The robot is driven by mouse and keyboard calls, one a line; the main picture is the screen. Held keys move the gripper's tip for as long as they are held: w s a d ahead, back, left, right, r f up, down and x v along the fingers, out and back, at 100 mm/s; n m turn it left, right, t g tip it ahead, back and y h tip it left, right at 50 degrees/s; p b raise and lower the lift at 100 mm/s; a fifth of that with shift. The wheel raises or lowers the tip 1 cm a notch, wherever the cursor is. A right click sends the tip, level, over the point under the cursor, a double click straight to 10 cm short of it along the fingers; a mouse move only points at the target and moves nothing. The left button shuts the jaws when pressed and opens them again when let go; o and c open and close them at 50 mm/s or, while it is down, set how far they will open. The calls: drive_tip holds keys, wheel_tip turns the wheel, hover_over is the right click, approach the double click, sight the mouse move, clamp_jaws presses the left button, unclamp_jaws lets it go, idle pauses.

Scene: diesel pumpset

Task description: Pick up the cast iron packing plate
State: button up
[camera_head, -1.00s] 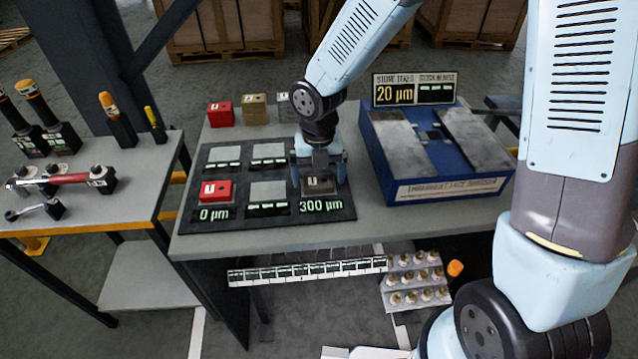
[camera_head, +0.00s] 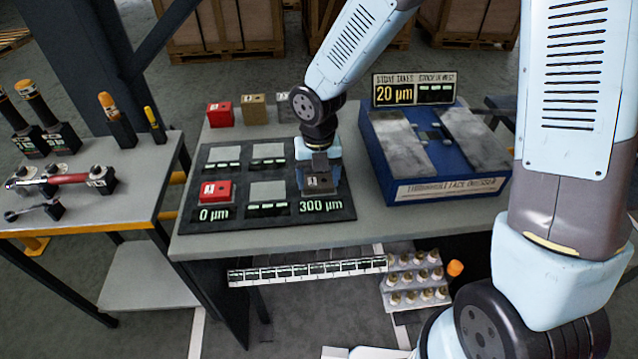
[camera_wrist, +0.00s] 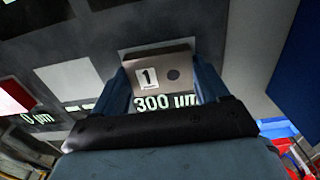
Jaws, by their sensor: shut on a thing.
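The cast iron packing plate is a small grey-brown block (camera_head: 319,184) marked "1", with a dark round spot on top. It is on the dark board (camera_head: 345,212) at the pad labelled 300 µm. My gripper (camera_head: 318,172) comes straight down over it and is shut on it. In the wrist view, the fingers of my gripper (camera_wrist: 164,82) stand on both sides of the block (camera_wrist: 150,64). I cannot tell whether the block is clear of its pad.
A red block (camera_head: 216,190) sits at the 0 µm pad. A red block (camera_head: 220,113) and a brass block (camera_head: 255,108) stand at the back. A blue fixture (camera_head: 440,192) with grey plates is close on the right. A tool table (camera_head: 120,195) stands left.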

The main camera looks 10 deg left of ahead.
drive_tip(key=shift+c, duration=1.2)
drive_tip(key=shift+r, duration=0.1)
drive_tip(key=shift+r, duration=0.3)
wheel_tip(320, 180, up, 2)
drive_tip(key=shift+r, duration=0.1)
drive_tip(key=s+d+r, duration=0.8)
drive_tip(key=s+r, duration=0.2)
drive_tip(key=s, duration=0.1)
drive_tip(key=shift+d, duration=0.15)
drive_tip(key=shift+s, duration=0.1)
